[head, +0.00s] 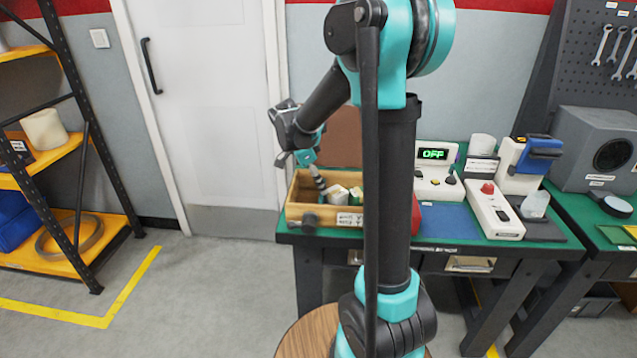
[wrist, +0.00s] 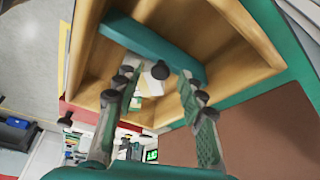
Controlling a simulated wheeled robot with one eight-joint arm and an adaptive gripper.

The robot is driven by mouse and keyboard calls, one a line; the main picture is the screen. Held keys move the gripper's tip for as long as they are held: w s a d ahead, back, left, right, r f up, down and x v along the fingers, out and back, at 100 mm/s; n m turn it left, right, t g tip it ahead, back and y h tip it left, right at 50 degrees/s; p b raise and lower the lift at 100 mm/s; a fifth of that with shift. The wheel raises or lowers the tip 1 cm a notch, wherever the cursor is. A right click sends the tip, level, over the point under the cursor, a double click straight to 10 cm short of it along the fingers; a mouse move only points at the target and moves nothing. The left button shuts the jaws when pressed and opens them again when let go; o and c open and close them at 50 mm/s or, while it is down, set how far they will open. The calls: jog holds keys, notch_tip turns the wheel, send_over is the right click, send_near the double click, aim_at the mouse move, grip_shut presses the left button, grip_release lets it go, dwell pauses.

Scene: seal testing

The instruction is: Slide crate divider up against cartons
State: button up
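The wooden crate (head: 297,213) stands at the left end of the green-topped bench; its inner wood wall shows in the wrist view (wrist: 235,60). Pale cartons (head: 340,196) with some green stand inside it; they show partly between my fingers in the wrist view (wrist: 146,82). A teal bar, apparently the divider (wrist: 150,45), crosses the crate in the wrist view. My gripper (wrist: 157,72) points down into the crate, its fingers apart, with the tips close to the divider's carton side. Whether they touch it is unclear. The divider is not clearly visible in the head view.
A brown panel (head: 343,136) stands behind the crate. A device reading OFF (head: 433,156), a blue mat (head: 447,222) and a unit with a red button (head: 488,189) are to the right. My arm hides the crate's right end.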

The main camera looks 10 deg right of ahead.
jog(key=v, duration=1.2)
jog(key=shift+c, duration=0.5)
jog(key=shift+a, duration=0.1)
jog(key=shift+c, duration=1.3)
jog(key=a+n, duration=0.1)
jog(key=n, duration=0.2)
jog(key=w+a+n+h, duration=0.1)
jog(key=a+n, duration=0.1)
jog(key=n, duration=0.1)
jog(key=a+f+n, duration=0.1)
jog(key=a+n, duration=0.1)
jog(key=n, duration=0.1)
jog(key=shift+w+a+t, duration=0.2)
jog(key=shift+w+t, duration=0.05)
jog(key=shift+t, duration=0.15)
grip_shut()
jog(key=shift+n+h, duration=0.4)
jog(key=shift+n, duration=0.4)
jog(key=x, duration=0.7)
jog(key=s+x, duration=0.1)
jog(key=x, duration=0.3)
jog(key=shift+d+f, duration=0.15)
jog(key=shift+d, duration=0.45)
jog(key=shift+s+d+f, duration=0.1)
jog(key=shift+s+d, duration=0.15)
jog(key=shift+d, duration=0.2)
